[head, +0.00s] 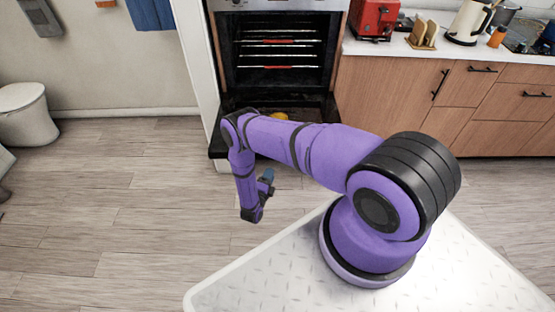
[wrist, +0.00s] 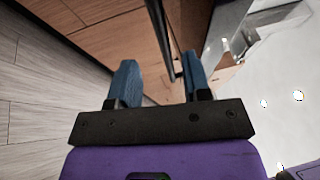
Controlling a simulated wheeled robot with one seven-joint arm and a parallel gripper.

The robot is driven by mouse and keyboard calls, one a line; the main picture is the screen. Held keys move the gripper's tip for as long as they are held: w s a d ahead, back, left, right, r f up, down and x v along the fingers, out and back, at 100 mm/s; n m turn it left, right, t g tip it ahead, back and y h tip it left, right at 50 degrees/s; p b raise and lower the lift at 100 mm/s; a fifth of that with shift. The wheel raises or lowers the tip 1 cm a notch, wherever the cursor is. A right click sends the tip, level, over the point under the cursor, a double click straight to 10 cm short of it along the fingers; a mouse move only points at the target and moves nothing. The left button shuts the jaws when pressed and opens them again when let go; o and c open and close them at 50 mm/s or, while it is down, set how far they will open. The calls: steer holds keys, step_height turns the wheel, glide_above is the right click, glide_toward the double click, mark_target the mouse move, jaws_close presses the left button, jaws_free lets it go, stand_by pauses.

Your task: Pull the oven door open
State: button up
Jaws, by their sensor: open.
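The oven (head: 275,45) stands in the back of the head view with its dark interior and several racks exposed. Its door (head: 216,148) is folded down low in front of the cavity, dark and mostly hidden behind my purple arm. My gripper (head: 268,178) hangs in front of the lowered door, above the floor. In the wrist view, the two blue fingers of my gripper (wrist: 158,75) are apart with nothing held between them. A dark bar (wrist: 162,35) shows beyond the fingers; I cannot tell whether it is part of the door.
Wooden cabinets (head: 400,90) with dark handles stand right of the oven. A red appliance (head: 375,18) and a kettle (head: 468,20) are on the counter. A yellow item (head: 279,116) lies low at the oven opening. Wooden floor (head: 110,220) is clear on the left.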

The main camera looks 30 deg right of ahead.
steer(key=x, duration=0.8)
steer(key=shift+w+d, duration=0.1)
steer(key=shift+w, duration=0.05)
steer(key=shift+c, duration=0.2)
jaws_close()
